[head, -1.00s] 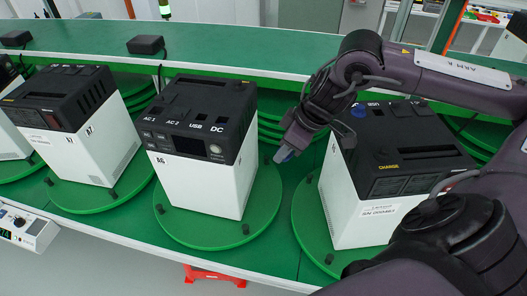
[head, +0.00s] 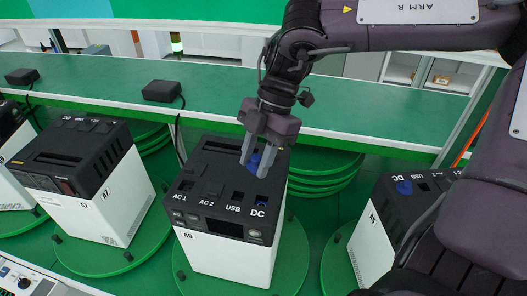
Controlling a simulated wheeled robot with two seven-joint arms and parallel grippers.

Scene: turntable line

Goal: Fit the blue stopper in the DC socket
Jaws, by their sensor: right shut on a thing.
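The black-and-white power unit (head: 228,262) marked A6 stands in the middle on a green turntable disc. Its DC socket (head: 262,200) is at the top right, behind the DC label and beside the USB socket (head: 238,197); it looks dark with a bluish tint. My right gripper (head: 257,163) points down over the back right of the unit's top. It is shut on the blue stopper (head: 253,164), which shows between the fingers, behind the DC socket in the picture. I cannot tell its exact height above the top. My left gripper is not in view.
Another unit (head: 402,212) on the right has a blue stopper (head: 404,187) at its DC label. A similar unit (head: 108,218) stands on the left. A black box (head: 162,91) with a cable sits on the green rear shelf (head: 225,100). My right arm fills the upper right.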

